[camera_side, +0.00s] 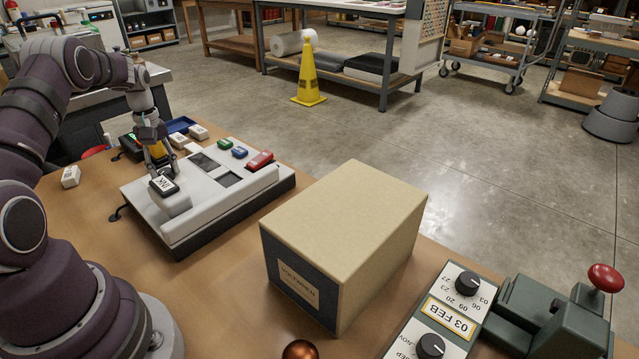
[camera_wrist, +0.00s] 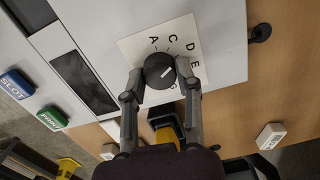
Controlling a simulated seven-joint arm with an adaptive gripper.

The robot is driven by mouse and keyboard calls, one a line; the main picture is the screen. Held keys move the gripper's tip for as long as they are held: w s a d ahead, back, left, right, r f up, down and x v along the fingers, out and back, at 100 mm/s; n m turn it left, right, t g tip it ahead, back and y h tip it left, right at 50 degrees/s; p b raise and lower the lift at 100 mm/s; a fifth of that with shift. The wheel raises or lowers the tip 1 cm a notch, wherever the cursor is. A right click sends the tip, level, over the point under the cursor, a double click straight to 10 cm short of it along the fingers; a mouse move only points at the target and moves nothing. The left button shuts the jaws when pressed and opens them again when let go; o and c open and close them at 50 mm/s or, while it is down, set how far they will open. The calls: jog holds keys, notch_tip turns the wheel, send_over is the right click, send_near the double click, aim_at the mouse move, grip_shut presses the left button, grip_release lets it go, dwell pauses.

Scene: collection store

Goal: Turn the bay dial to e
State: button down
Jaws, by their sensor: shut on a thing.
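The bay dial (camera_wrist: 160,71) is a round black knob with a white pointer line, on a white plate (camera_wrist: 133,47) lettered A, C, D, E and G, some letters partly covered. The pointer aims to the upper right, roughly between D and E and seemingly nearer D; I cannot tell exactly. My gripper (camera_wrist: 160,78) is shut on the dial, one finger on each side of it. In the side view my gripper (camera_side: 162,172) reaches down to the near-left end of the pale console (camera_side: 215,213); the dial face is not clear there.
The console carries dark windows and green (camera_side: 224,143), blue (camera_side: 239,152) and red (camera_side: 260,161) buttons. A large tan box (camera_side: 355,225) stands to its right. A date stamp unit (camera_side: 447,315) with black knobs and a red-knobbed press (camera_side: 606,278) are at the lower right.

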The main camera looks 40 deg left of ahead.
aim_at(165, 171)
jog(key=m, duration=0.4)
jog(key=shift+m, duration=2.4)
jog(key=c, duration=0.8)
grip_release()
jog(key=shift+r, duration=0.1)
notch_tip(165, 171, up, 12)
jog(key=shift+f, duration=0.1)
